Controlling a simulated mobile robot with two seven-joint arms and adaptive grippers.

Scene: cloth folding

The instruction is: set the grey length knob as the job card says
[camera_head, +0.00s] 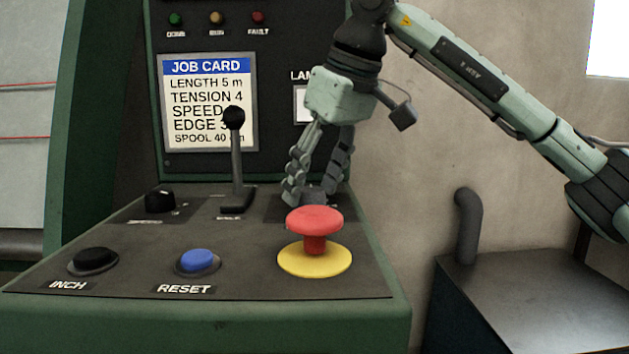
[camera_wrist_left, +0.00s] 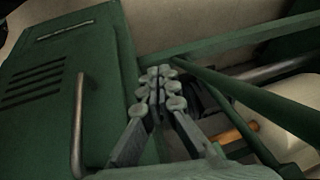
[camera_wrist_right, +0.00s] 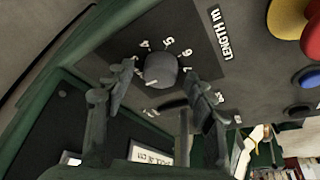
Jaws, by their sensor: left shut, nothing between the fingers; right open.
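The job card (camera_head: 208,100) on the upright panel reads LENGTH 5 m. The grey length knob (camera_wrist_right: 160,70) shows in the right wrist view beside the label LENGTH m, with the numbers 4, 5 and 6 around one side. I cannot tell which number it points to. My right gripper (camera_wrist_right: 161,79) is open, with one finger on each side of the knob; I cannot tell whether they touch it. In the head view this gripper (camera_head: 318,182) reaches down to the desk and largely hides the knob. My left gripper (camera_wrist_left: 159,88) is shut and empty, away from the console.
A red mushroom button (camera_head: 315,222) on a yellow base stands in front of my right gripper. A black-balled lever (camera_head: 236,150) stands to its left. A black knob (camera_head: 160,201), a black INCH button (camera_head: 95,260) and a blue RESET button (camera_head: 197,261) are further left.

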